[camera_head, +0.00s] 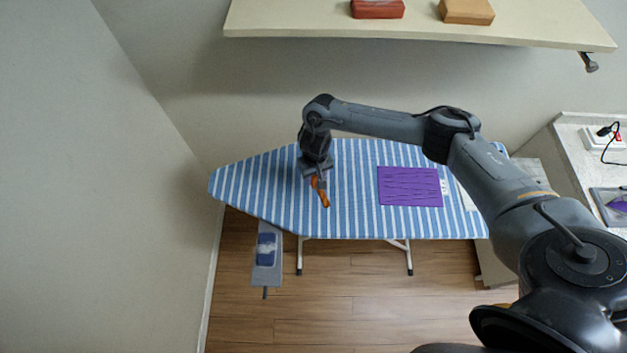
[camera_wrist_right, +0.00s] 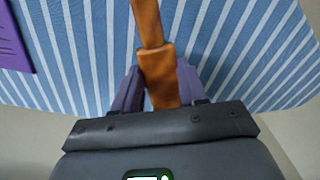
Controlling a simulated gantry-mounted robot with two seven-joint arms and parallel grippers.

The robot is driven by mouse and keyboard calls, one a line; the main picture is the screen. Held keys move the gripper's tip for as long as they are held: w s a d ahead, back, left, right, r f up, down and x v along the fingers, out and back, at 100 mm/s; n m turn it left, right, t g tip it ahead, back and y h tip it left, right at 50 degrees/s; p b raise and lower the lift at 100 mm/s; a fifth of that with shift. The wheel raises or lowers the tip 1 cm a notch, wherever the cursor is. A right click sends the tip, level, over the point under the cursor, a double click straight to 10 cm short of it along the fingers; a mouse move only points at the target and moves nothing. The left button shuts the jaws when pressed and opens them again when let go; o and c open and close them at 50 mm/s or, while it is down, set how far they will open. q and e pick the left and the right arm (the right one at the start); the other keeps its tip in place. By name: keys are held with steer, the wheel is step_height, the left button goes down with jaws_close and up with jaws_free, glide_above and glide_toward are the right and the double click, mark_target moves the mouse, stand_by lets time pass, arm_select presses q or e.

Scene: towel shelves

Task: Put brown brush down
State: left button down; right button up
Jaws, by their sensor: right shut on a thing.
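The brown brush (camera_head: 321,192) is held by my right gripper (camera_head: 317,178) over the blue and white striped ironing board (camera_head: 270,185). In the right wrist view the brush (camera_wrist_right: 158,70) is orange-brown, with its body between the two purple-grey fingers of the gripper (camera_wrist_right: 158,90). Its far end runs out of the top of that view. I cannot tell whether the brush touches the board. My left gripper is not in view.
A folded purple cloth (camera_head: 409,187) lies on the board right of the brush. A shelf (camera_head: 330,24) above holds a red block (camera_head: 377,9) and a tan block (camera_head: 466,11). A grey side rest (camera_head: 267,270) hangs off the board's left front. The board's left end is clear.

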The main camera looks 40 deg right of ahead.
mark_target(314, 182)
steer(key=shift+w+a+f, duration=0.15)
steer(key=shift+w+f, duration=0.1)
steer(key=shift+f, duration=1.9)
steer(key=shift+f, duration=0.1)
steer(key=o, duration=1.1)
